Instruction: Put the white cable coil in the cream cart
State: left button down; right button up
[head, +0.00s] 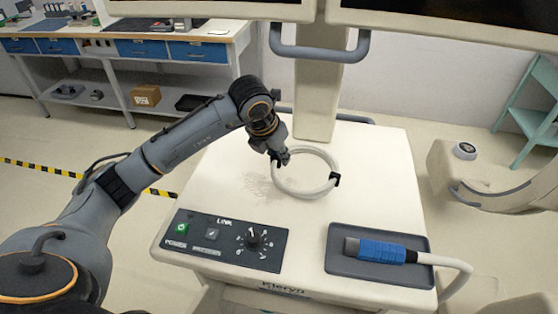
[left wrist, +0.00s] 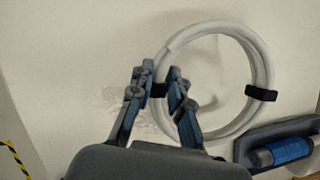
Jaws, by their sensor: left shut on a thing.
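The white cable coil (head: 300,194) is a ring with dark straps, over the flat top of the cream cart (head: 385,160). My left gripper (head: 279,158) is shut on the coil's left side. In the left wrist view, the fingers (left wrist: 162,82) close on the coil (left wrist: 265,68) at one dark strap. I cannot tell whether the coil rests on the cart top or hangs slightly above it. The cart top looks closed; no opening or inside shows. My right gripper is not in view.
A control panel (head: 220,242) with a knob lies at the cart's front left. A grey tray (head: 337,262) at the front right holds a blue-gripped plug (head: 378,251) with a white cable. A monitor post (head: 318,95) rises behind. A workbench (head: 130,45) stands back left.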

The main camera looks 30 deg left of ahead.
pick_arm(q)
notch_tip(320, 180, down, 2)
jog(key=shift+f+p, duration=0.15)
jog(key=shift+p, duration=0.45)
jog(key=shift+f, duration=0.3)
jog(key=shift+f, duration=0.2)
jog(key=c, duration=1.3)
grip_release()
jog(key=shift+r, duration=0.1)
